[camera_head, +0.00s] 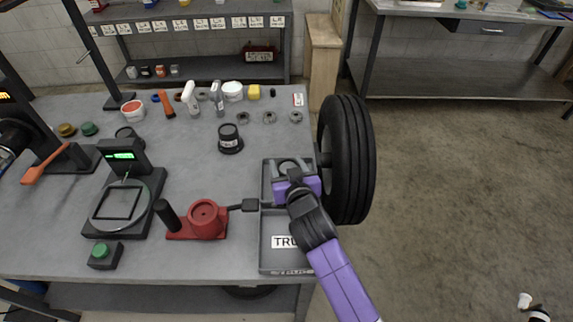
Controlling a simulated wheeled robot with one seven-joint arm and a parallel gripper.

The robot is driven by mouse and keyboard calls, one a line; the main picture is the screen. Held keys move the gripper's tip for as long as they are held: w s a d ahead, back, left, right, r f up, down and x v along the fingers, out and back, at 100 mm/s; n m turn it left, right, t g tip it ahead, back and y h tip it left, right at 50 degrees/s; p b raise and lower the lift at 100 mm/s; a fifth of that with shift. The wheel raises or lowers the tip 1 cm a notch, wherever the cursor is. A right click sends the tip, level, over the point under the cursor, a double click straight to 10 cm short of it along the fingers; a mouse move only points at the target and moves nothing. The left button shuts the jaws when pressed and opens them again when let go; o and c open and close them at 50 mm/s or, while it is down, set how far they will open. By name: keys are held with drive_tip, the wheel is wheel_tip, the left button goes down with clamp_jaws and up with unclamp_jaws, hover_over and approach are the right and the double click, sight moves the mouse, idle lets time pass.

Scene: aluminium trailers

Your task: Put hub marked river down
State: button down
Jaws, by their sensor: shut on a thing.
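My gripper (293,176), at the end of my purple and dark arm, is over the far compartment of a grey tray (264,238) at the table's right edge. It is shut on a grey, rounded part (291,163), which I take for the hub. My gripper hides most of this part, and no river marking is readable on it. I cannot tell whether it touches the tray floor. The tray's near compartment has a white label beginning "TRU", partly covered by my arm.
A black tyre (347,160) stands just right of the tray. A red fixture (206,220) with a black handle is to its left. A black labelled part (229,140) and several small metal parts sit behind. A scale (126,200) is at left. The table's middle has free room.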

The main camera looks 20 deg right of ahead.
drive_tip(key=shift+r, duration=0.15)
drive_tip(key=c, duration=0.6)
unclamp_jaws()
drive_tip(key=shift+f, duration=0.25)
drive_tip(key=shift+o, duration=0.2)
drive_tip(key=shift+r, duration=0.25)
drive_tip(key=shift+s, duration=0.35)
drive_tip(key=b+v, duration=0.1)
drive_tip(key=v, duration=1)
drive_tip(key=shift+s, duration=0.15)
